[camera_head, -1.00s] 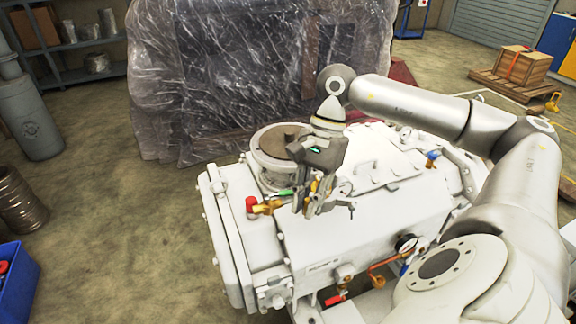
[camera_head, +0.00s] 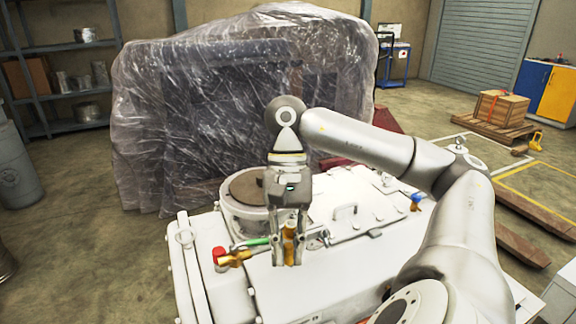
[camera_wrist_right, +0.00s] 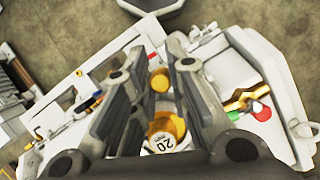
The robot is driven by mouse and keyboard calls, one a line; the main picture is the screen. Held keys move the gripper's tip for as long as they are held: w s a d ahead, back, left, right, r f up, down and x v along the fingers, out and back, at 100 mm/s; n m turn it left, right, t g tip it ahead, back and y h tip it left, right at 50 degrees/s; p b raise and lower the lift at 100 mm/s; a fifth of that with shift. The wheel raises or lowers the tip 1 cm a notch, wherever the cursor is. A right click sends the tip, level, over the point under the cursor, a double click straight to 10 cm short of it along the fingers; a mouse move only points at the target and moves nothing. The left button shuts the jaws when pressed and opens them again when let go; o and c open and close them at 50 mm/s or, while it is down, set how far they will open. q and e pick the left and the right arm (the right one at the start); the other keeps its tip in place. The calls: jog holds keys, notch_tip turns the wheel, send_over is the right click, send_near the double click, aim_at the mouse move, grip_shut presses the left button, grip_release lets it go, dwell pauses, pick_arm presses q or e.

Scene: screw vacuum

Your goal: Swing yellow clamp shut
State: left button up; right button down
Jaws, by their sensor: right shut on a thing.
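The yellow clamp (camera_head: 289,232) is a small upright yellow part on top of the white vacuum machine (camera_head: 335,292), in front of its round port with a brown lid (camera_head: 246,186). My right gripper (camera_head: 289,256) points down with a finger on each side of the yellow part and is shut on it. In the right wrist view, a yellow part with a white "20" label (camera_wrist_right: 166,130) shows between the fingers, with a second yellow piece (camera_wrist_right: 158,81) nearer the fingertips. The clamp's lower end and its contact with the machine are hidden. My left gripper is not in view.
A red-capped brass valve (camera_head: 228,257) and a green handle (camera_head: 257,241) stand close left of the gripper. A blue-capped valve (camera_head: 416,203) is on the machine's right. A plastic-wrapped unit (camera_head: 215,110) stands behind.

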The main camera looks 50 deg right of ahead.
jog(key=shift+d+r, duration=0.1)
jog(key=c, duration=1.4)
grip_release()
jog(key=shift+v, duration=1.5)
jog(key=shift+w+d, duration=1.25)
jog(key=shift+d, duration=0.35)
jog(key=shift+w+d, duration=1.3)
jog(key=shift+d, duration=0.25)
jog(key=shift+w+d, duration=1.25)
jog(key=shift+d, duration=0.35)
